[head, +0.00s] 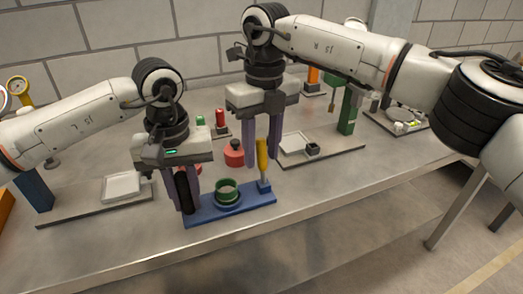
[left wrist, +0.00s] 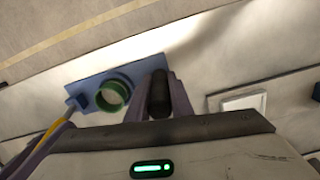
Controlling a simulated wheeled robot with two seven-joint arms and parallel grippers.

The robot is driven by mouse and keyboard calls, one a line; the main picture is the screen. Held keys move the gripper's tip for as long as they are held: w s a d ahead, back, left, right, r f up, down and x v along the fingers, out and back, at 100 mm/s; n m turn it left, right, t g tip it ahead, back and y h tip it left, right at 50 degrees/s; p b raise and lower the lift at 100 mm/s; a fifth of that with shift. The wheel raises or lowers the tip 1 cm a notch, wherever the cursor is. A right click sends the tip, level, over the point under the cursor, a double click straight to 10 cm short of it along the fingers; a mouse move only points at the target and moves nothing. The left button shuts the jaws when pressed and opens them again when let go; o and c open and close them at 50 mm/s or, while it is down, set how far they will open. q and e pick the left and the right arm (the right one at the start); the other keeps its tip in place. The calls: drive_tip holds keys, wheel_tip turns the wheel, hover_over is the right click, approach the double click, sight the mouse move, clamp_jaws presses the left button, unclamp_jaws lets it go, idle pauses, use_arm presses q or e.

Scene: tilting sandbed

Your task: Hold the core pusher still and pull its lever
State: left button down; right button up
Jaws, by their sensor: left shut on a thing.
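The core pusher is a blue base (head: 232,207) near the front edge of the table, with a green ring (head: 227,194) in its middle. A dark upright grip (head: 184,189) stands at its left end, and a yellow lever (head: 262,157) rises at its right end. My left gripper (head: 181,198) is shut on the dark grip, which shows between its fingers in the left wrist view (left wrist: 160,95). My right gripper (head: 262,152) is open, with its fingers on either side of the yellow lever. Whether they touch it cannot be told.
A red lidded pot (head: 234,153) stands behind the pusher. A scale with a white pan (head: 121,187) is to the left, and a board with a white tray (head: 294,143) and green post (head: 348,112) is to the right. The table front is clear.

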drive_tip(key=shift+f, duration=0.35)
clamp_jaws()
